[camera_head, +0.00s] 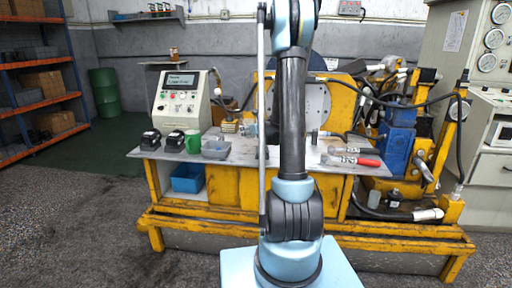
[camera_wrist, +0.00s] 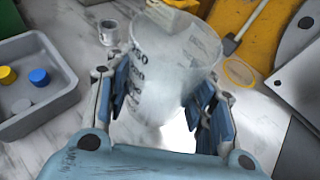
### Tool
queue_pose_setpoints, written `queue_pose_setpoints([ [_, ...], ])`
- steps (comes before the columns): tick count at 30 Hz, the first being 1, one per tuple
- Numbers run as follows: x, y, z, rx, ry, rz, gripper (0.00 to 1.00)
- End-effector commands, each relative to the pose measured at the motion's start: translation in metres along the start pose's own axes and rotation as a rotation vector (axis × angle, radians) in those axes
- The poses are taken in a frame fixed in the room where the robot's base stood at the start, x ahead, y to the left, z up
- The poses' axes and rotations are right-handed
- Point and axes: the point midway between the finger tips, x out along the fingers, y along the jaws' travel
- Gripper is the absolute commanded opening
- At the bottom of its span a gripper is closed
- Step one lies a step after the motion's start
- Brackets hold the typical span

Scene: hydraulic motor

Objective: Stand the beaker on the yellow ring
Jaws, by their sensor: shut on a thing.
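In the wrist view my gripper (camera_wrist: 163,98) is shut on a clear beaker (camera_wrist: 172,60) with dark graduation marks, one finger on each side of it. The beaker's wide rim faces up the picture. Its lower part is partly hidden by the fingers and the palm. The yellow ring (camera_wrist: 238,72) lies flat on the work surface, just right of the beaker and apart from it in the picture. I cannot make out the beaker, the ring or the gripper clearly in the head view, where my arm blocks part of the bench.
A grey tray (camera_wrist: 62,98) with yellow and blue caps is left of the beaker. A small metal cup (camera_wrist: 108,33) stands behind. In the head view, the bench (camera_head: 245,156) also carries a green mug (camera_head: 193,142), a control box (camera_head: 184,98) and a red-handled tool (camera_head: 362,161).

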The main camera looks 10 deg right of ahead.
Motion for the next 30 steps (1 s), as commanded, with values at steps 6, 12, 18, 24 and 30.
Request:
queue_pose_setpoints([
  [6, 0.024, 0.022, 0.041, -0.068, 0.001, 0.162, 0.23],
  [12, 0.033, 0.032, 0.053, -0.101, -0.009, 0.231, 0.23],
  [18, 0.045, 0.033, 0.026, -0.102, -0.01, 0.233, 0.23],
  [24, 0.052, 0.033, 0.008, -0.102, -0.01, 0.233, 0.23],
  [30, 0.056, 0.033, 0.0, -0.102, -0.01, 0.232, 0.23],
])
